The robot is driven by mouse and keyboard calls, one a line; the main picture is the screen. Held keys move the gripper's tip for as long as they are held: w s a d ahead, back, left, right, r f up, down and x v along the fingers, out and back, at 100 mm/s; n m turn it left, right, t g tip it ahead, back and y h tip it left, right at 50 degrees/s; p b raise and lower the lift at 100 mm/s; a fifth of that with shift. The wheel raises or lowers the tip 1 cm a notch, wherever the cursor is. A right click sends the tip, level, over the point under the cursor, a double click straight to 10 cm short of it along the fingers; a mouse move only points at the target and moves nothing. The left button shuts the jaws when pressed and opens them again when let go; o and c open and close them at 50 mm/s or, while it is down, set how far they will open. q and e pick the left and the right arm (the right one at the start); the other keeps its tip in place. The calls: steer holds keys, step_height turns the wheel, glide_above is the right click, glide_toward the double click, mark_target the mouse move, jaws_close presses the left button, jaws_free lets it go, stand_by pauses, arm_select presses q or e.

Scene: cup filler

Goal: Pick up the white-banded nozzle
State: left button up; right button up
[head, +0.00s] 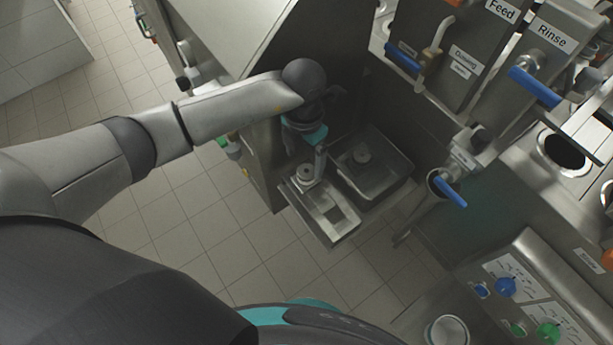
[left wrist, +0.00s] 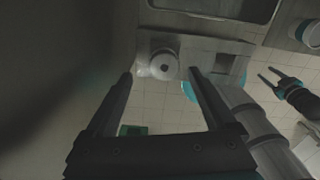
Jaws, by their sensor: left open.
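The nozzle (head: 305,174), a small pale round piece, stands at the back end of a narrow metal holder (head: 341,228). In the left wrist view the nozzle (left wrist: 163,66) is a white ring with a dark centre hole. My left gripper (head: 319,158) is open above and beside it. In the left wrist view the left fingertips (left wrist: 161,75) lie on either side of the nozzle in the picture, with nothing held. I cannot tell whether they touch it. My right gripper (left wrist: 269,76) shows at the right of the left wrist view, open and empty.
A steel cabinet stands close behind my left arm. Blue-handled valves (head: 450,191) and a button panel (head: 530,300) lie to the right. A white-rimmed cup (head: 447,331) stands front right.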

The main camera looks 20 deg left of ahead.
mark_target(308, 169)
arm_select(q)
steer(key=shift+d+f+b, duration=0.2)
steer(key=shift+f+b, duration=0.1)
steer(key=shift+f, duration=1.1)
steer(key=shift+d+f+b, duration=0.15)
steer(key=shift+f+b, duration=0.1)
steer(key=shift+f, duration=1.1)
jaws_close()
